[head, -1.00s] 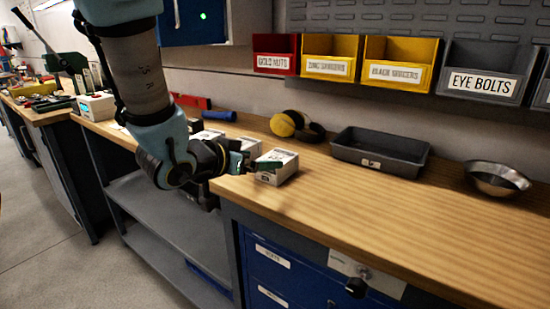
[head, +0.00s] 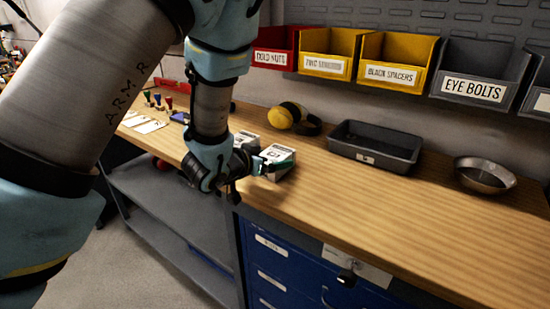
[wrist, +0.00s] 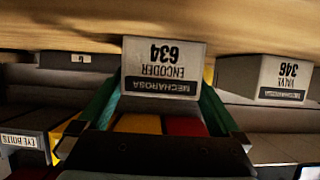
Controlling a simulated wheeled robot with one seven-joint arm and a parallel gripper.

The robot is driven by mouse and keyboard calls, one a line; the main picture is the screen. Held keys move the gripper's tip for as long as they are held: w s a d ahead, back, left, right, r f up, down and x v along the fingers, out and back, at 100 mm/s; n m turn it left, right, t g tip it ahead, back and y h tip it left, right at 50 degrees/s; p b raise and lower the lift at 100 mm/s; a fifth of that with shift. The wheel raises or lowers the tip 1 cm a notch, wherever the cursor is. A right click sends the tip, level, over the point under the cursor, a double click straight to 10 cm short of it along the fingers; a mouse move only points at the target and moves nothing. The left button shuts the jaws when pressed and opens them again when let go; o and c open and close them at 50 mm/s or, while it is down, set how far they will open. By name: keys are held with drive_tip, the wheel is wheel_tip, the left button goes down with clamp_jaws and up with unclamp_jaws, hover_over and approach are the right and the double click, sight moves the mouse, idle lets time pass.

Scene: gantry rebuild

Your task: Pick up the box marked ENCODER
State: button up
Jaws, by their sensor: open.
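The ENCODER box (head: 279,161) is a small pale carton near the front edge of the wooden bench. In the wrist view, which looks upside down, its label (wrist: 163,67) reads ENCODER 634. My gripper (head: 262,165) is level with the box at its left side. In the wrist view my open gripper (wrist: 162,92) has one green finger on each side of the box. I cannot tell whether either finger touches it. The box rests on the bench. Its far side is hidden.
A second box, VALVE 346 (wrist: 285,79), stands close by, left of the ENCODER box in the head view. Yellow earmuffs (head: 289,115), a grey tray (head: 375,146) and a metal bowl (head: 485,175) are on the bench. The bench front is clear to the right.

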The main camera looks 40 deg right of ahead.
drive_tip(key=shift+x, duration=0.9)
drive_tip(key=shift+r, duration=0.1)
drive_tip(key=c, duration=1.4)
drive_tip(key=shift+r, duration=0.1)
